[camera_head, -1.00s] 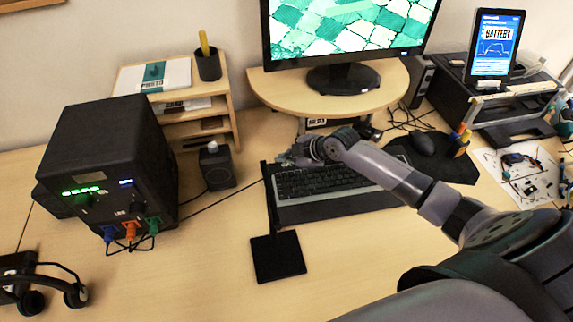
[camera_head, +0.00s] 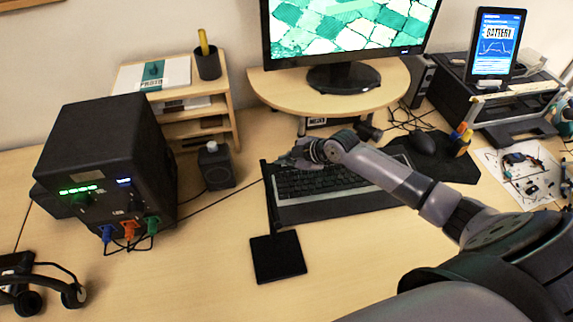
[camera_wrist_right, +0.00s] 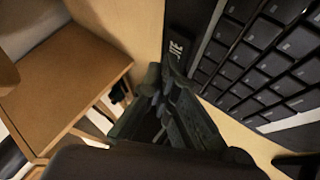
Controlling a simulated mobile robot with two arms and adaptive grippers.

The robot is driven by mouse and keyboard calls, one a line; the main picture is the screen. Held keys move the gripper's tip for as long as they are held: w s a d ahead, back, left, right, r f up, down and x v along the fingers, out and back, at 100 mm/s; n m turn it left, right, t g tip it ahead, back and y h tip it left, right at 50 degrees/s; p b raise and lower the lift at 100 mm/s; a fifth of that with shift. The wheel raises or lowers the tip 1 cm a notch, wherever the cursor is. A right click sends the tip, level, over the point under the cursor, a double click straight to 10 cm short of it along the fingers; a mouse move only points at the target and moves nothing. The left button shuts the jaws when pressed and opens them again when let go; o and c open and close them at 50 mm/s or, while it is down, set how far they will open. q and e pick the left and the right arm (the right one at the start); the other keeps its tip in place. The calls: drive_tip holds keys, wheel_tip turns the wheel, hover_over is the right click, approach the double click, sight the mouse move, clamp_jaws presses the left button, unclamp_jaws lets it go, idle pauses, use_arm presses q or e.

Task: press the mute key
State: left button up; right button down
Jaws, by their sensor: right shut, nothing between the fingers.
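The black keyboard (camera_head: 335,183) lies on the desk below the monitor, and many of its keys (camera_wrist_right: 262,65) fill the upper right of the right wrist view. I cannot tell which key is the mute key. A narrow black piece with a small white label (camera_wrist_right: 180,47) shows beside the keyboard; the label is hard to read. My right gripper (camera_head: 287,160) is shut and empty, at the keyboard's far left corner. In the right wrist view its fingers (camera_wrist_right: 160,90) point towards the labelled piece; contact is unclear. My left gripper is not in view.
A thin black upright with a square base (camera_head: 278,258) stands left of the keyboard. A black box with lights (camera_head: 105,150) and a small speaker (camera_head: 215,165) are farther left. The mouse (camera_head: 423,143) is to the right.

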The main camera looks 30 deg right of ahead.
sight(286, 167)
drive_tip(key=shift+f, duration=0.2)
idle(0.3)
drive_tip(key=shift+r, duration=0.1)
drive_tip(key=shift+r+p, duration=0.6)
drive_tip(key=shift+r, duration=0.05)
wheel_tip(286, 167, up, 5)
drive_tip(key=p, duration=0.4)
drive_tip(key=shift+r, duration=0.1)
idle(0.7)
